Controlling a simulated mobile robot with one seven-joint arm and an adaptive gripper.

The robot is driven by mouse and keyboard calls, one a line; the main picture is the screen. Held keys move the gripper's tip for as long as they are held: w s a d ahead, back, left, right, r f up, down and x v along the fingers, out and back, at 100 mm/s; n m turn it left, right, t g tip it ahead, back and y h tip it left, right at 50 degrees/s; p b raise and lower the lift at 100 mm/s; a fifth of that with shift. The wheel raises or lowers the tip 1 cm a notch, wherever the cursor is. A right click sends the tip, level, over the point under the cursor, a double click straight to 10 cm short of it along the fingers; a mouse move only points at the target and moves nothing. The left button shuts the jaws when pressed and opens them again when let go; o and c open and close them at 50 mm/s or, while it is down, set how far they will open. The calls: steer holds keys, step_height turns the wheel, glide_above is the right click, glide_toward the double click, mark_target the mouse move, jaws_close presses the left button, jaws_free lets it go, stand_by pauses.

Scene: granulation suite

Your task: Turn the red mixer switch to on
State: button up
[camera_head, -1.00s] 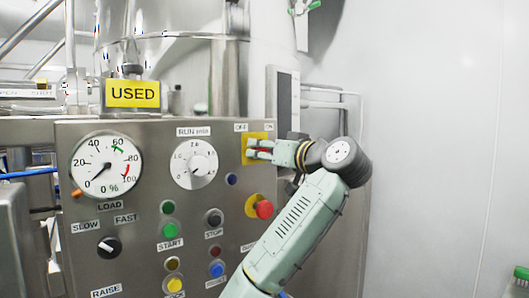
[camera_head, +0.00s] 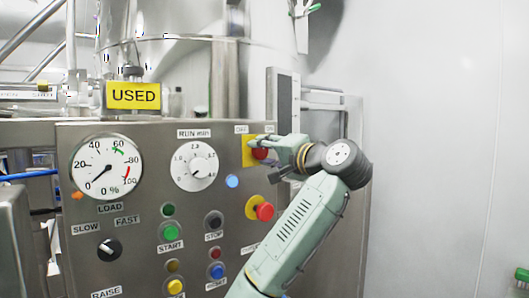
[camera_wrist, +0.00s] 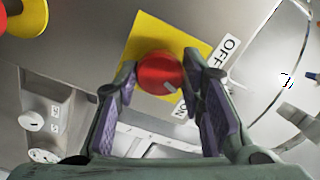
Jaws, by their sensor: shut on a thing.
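The red mixer switch (camera_head: 260,154) is a round knob on a yellow plate (camera_head: 247,152) at the panel's upper right. In the wrist view the red switch (camera_wrist: 158,72) sits between the purple finger pads of my gripper (camera_wrist: 162,76). Its white mark points toward the ON label (camera_wrist: 184,109), away from the OFF label (camera_wrist: 228,50). My gripper (camera_head: 264,147) is shut on the switch, with a finger on each side of it. In the head view the fingers hide part of the plate.
A red emergency button (camera_head: 265,211) on a yellow base sits just below the switch. A blue light (camera_head: 232,181) glows to its lower left. A white dial (camera_head: 194,166) and several push buttons fill the panel.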

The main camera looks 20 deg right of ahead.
steer(key=m, duration=0.4)
steer(key=shift+m+p, duration=0.3)
steer(key=shift+m, duration=0.1)
stand_by(0.5)
steer(key=o, duration=1.1)
steer(key=shift+o, duration=0.2)
steer(key=v, duration=1.2)
